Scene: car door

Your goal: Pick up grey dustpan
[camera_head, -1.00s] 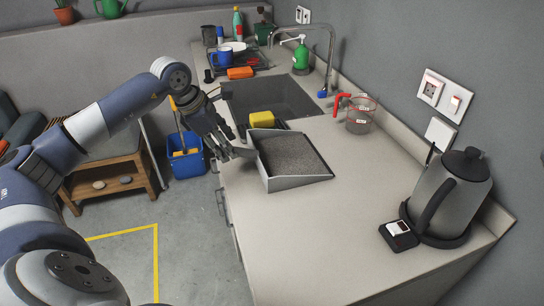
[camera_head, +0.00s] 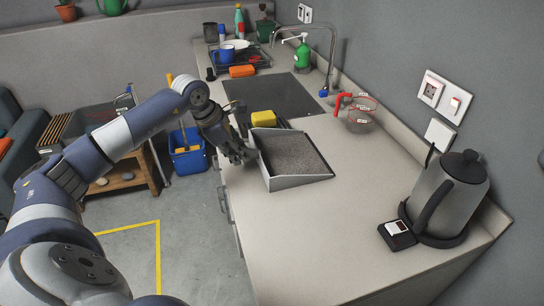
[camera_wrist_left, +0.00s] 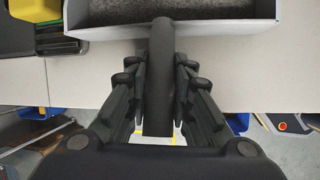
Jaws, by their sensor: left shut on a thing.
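The grey dustpan (camera_head: 290,158) lies on the countertop, its open edge toward the lower right in the head view. It holds dark grey speckled material. Its dark handle (camera_wrist_left: 161,85) points toward my left gripper and sticks out past the counter's edge in the left wrist view. My left gripper (camera_head: 243,155) is at the counter's left edge. Its fingers (camera_wrist_left: 160,112) lie on both sides of the handle and are shut on it. The dustpan's pan appears to rest on the counter. My right gripper is not in view.
A yellow sponge (camera_head: 263,118) lies close behind the dustpan, by the sink (camera_head: 275,95). A measuring jug (camera_head: 359,118) stands to the right by the wall. A kettle (camera_head: 452,195) stands at the right. The counter in front is clear. A blue bucket (camera_head: 188,155) stands on the floor.

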